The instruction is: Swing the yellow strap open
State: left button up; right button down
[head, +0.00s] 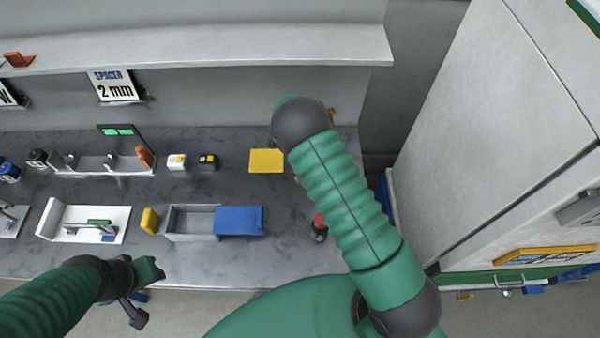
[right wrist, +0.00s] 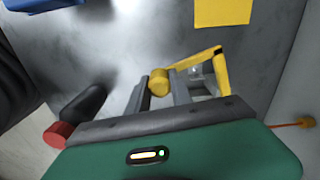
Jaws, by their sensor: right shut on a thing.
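In the right wrist view, the yellow strap (right wrist: 196,60) is a bent bar with a thick round end. My right gripper (right wrist: 160,92) has its grey fingers on either side of that round end and is shut on it. The strap's far part bends down beside a grey metal piece, partly hidden by the fingers. In the head view, my green right arm covers the strap and the right gripper. My left gripper (head: 133,300) is low at the left, in front of the bench edge, away from the strap; its jaw opening is unclear.
A yellow square (head: 266,160) lies on the dark bench (head: 285,240). A grey tray (head: 192,222) with a blue part (head: 240,220) is left of my right arm. A red-topped black object (head: 320,228) stands close to that arm. A large pale cabinet (head: 500,130) is at the right.

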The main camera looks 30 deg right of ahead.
jog(key=c, duration=1.6)
grip_release()
jog(key=shift+w+r, duration=0.2)
jog(key=o, duration=0.5)
jog(key=shift+s, duration=0.15)
jog(key=shift+c, duration=0.2)
jog(key=shift+s+a, duration=0.1)
jog(key=shift+r, duration=0.1)
notch_tip(320, 180, up, 16)
jog(key=b, duration=0.2)
jog(key=shift+r, duration=0.25)
